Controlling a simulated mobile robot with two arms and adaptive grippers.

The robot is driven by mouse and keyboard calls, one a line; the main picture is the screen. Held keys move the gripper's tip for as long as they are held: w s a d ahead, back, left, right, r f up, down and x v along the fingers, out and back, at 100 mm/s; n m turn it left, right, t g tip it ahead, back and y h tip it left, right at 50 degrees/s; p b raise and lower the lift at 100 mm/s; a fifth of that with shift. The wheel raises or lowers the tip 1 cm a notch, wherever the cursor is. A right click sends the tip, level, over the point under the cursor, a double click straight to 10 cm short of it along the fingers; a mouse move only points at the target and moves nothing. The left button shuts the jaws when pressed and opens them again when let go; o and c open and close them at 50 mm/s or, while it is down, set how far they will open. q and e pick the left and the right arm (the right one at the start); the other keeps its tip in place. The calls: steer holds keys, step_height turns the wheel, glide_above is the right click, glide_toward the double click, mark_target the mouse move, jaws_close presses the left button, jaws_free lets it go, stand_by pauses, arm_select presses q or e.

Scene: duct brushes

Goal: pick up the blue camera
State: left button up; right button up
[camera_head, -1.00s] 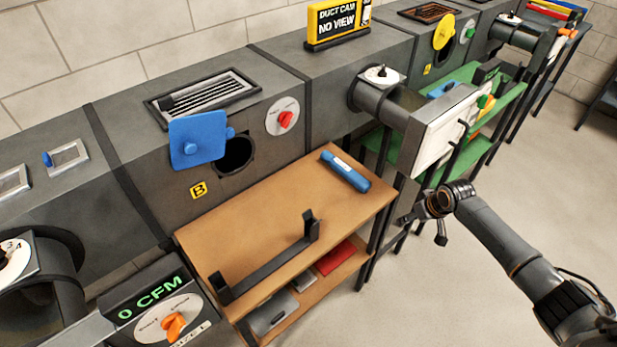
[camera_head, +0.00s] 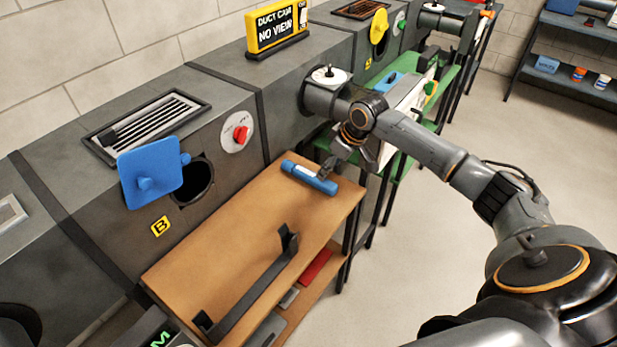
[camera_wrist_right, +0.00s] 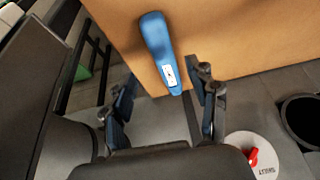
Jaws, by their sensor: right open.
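The blue camera (camera_head: 309,177) is a blue cylinder with a pale label, lying on the far end of the wooden shelf top (camera_head: 232,230). In the right wrist view the camera (camera_wrist_right: 158,48) lies ahead of the fingers, with its labelled end near the gap between them. My right gripper (camera_head: 328,170) is close above the camera in the head view. Its two fingers stand apart in the right wrist view (camera_wrist_right: 163,95), open and empty. I cannot tell whether a finger touches the camera.
A black bracket (camera_head: 256,285) stands on the near part of the shelf top. The grey duct (camera_head: 225,100) runs behind, with a blue cover (camera_head: 150,172) hanging beside a round opening (camera_head: 194,181). A green bench (camera_head: 402,160) stands beyond my right arm.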

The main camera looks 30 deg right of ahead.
mark_target(309, 177)
steer(key=shift+x, duration=1.1)
steer(key=shift+w+a+x, duration=0.15)
steer(key=shift+x, duration=1.2)
steer(key=shift+w+a+x, duration=0.15)
steer(key=shift+x, duration=1.2)
arm_select(q)
steer(key=shift+w, duration=0.4)
arm_select(e)
steer(key=shift+r, duration=0.15)
arm_select(q)
steer(key=shift+s, duration=0.1)
arm_select(e)
steer(key=shift+c, duration=0.4)
arm_select(q)
steer(key=shift+s, duration=0.25)
arm_select(e)
jaws_close()
